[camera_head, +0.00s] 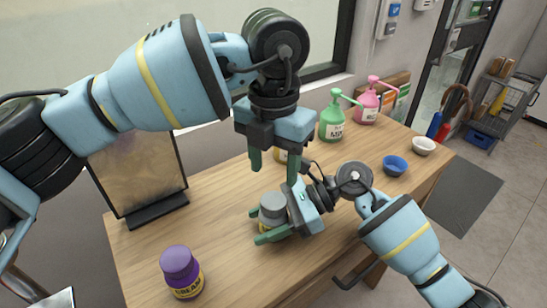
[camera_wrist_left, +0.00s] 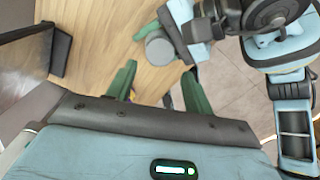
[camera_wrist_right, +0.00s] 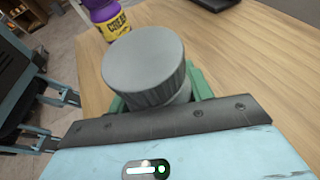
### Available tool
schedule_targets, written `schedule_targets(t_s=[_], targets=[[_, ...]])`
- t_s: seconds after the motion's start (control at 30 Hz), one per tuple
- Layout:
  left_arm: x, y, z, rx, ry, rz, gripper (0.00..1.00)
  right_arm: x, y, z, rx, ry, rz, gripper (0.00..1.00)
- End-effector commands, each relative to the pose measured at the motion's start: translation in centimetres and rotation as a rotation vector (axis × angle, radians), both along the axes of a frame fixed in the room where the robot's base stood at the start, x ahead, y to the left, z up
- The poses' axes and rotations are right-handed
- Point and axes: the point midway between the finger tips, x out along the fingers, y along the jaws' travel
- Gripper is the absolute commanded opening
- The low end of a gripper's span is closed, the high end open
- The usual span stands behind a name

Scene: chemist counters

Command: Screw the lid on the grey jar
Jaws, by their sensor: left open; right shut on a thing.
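The grey jar (camera_head: 272,215) stands upright near the middle of the wooden counter, with a yellow label partly showing. A wide grey lid (camera_wrist_right: 143,62) sits on its top; how tightly it is seated I cannot tell. My right gripper (camera_head: 275,230) is shut around the jar's body from the right, below the lid. My left gripper (camera_head: 274,172) points downward above and slightly behind the jar. Its fingers are apart with nothing between them. In the left wrist view the jar's lid (camera_wrist_left: 160,48) shows beyond the open fingertips.
A purple-lidded jar (camera_head: 181,272) stands at the front left. Green (camera_head: 332,120) and pink (camera_head: 367,104) pump bottles stand at the back. Blue (camera_head: 395,166) and white (camera_head: 423,146) bowls sit at the right. A dark-framed panel (camera_head: 137,170) stands left.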

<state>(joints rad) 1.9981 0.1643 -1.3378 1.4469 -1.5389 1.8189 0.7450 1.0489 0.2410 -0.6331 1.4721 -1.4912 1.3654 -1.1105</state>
Motion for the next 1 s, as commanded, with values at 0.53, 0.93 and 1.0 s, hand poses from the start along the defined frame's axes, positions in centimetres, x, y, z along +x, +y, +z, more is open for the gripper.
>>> schedule_targets(t_s=[0.53,0.93,1.0], targets=[[0.0,0.1,-6.7,0.0,0.001,0.0,0.52,0.0,0.0,0.0,0.001,0.0,0.0,0.0],[0.0,0.1,-7.2,0.0,0.0,0.0,0.51,0.0,0.0,0.0,0.001,0.0,0.0,0.0],[0.0,0.1,-7.2,0.0,0.0,0.0,0.41,0.0,0.0,0.0,0.001,0.0,0.0,0.0]])
